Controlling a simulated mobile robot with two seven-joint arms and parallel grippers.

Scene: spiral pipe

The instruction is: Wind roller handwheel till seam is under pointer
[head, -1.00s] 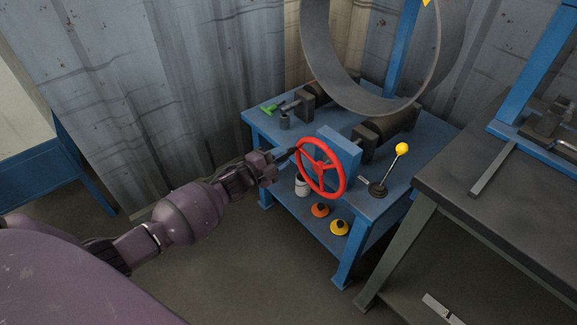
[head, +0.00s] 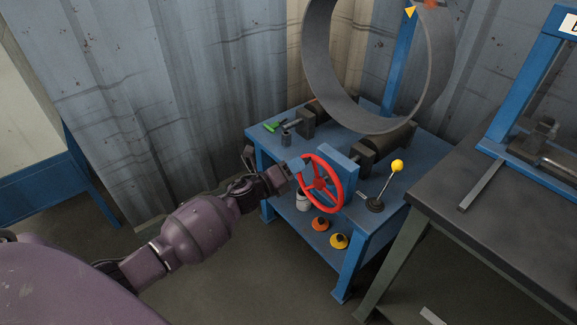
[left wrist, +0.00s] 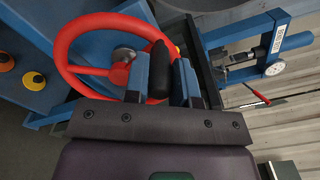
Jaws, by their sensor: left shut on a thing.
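The red handwheel (head: 335,205) stands at the front of the blue roller stand. My left gripper (head: 301,165) is at the wheel's upper left rim. In the left wrist view its two blue fingers (left wrist: 160,80) are closed on the wheel's black handle (left wrist: 158,66); the red wheel (left wrist: 67,48) shows beside it. The grey pipe ring (head: 313,60) rests upright on the dark roller (head: 398,138). A yellow pointer (head: 410,11) is by the ring's top. A small orange-red patch (head: 431,3) shows there; I cannot tell if it is the seam. My right gripper is not in view.
A lever with a yellow knob (head: 397,166) stands right of the wheel. A green-handled part (head: 273,126) lies at the stand's back left. A dark workbench (head: 480,205) stands at right.

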